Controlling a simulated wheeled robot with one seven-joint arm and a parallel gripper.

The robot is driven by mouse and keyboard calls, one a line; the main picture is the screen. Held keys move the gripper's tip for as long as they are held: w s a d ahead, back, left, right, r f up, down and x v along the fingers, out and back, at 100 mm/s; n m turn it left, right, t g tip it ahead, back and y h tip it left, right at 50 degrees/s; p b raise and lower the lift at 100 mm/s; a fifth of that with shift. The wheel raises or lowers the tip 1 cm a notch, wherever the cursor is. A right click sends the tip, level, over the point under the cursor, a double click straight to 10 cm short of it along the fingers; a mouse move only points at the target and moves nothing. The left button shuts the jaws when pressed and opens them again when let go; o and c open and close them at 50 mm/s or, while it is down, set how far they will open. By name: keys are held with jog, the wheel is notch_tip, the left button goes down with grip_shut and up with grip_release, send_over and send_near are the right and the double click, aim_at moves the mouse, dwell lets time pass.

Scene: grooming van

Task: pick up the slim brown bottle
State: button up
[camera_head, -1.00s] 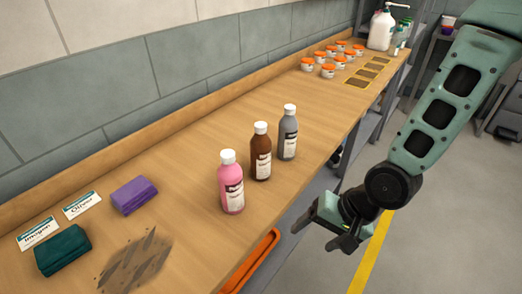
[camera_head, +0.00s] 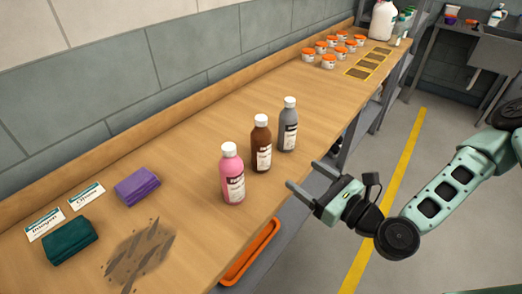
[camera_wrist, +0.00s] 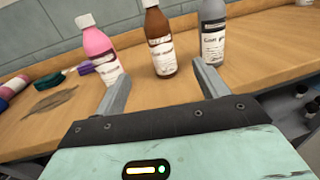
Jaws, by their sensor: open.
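The slim brown bottle (camera_head: 261,146) with a white cap stands upright on the wooden counter, between a pink bottle (camera_head: 232,175) on its left and a grey bottle (camera_head: 288,127) on its right. My gripper (camera_head: 302,177) is open and empty, off the counter's front edge, with its fingers pointing toward the bottles. In the wrist view the brown bottle (camera_wrist: 160,44) stands beyond and between my open fingers (camera_wrist: 160,88), not touching them. The pink bottle (camera_wrist: 98,48) and grey bottle (camera_wrist: 212,35) stand to either side, and the tops of the brown and grey bottles are cut off.
The wooden counter (camera_head: 200,150) runs along the tiled wall. A purple cloth (camera_head: 137,186), a green cloth (camera_head: 69,240) and a dark smear (camera_head: 140,253) are at the left. Several orange-lidded jars (camera_head: 328,62) stand farther back. An orange tray (camera_head: 250,252) lies below the front edge.

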aim_at(268, 149)
jog(key=p+x, duration=0.1)
jog(key=x, duration=0.9)
jog(key=shift+a, duration=0.2)
jog(key=p+x, duration=0.2)
jog(key=x, duration=0.2)
jog(key=shift+w+a+r, duration=0.1)
jog(key=shift+w+a, duration=0.1)
jog(key=shift+w, duration=0.05)
jog(key=shift+w+a, duration=0.4)
jog(key=shift+w, duration=0.1)
jog(key=c, duration=1.3)
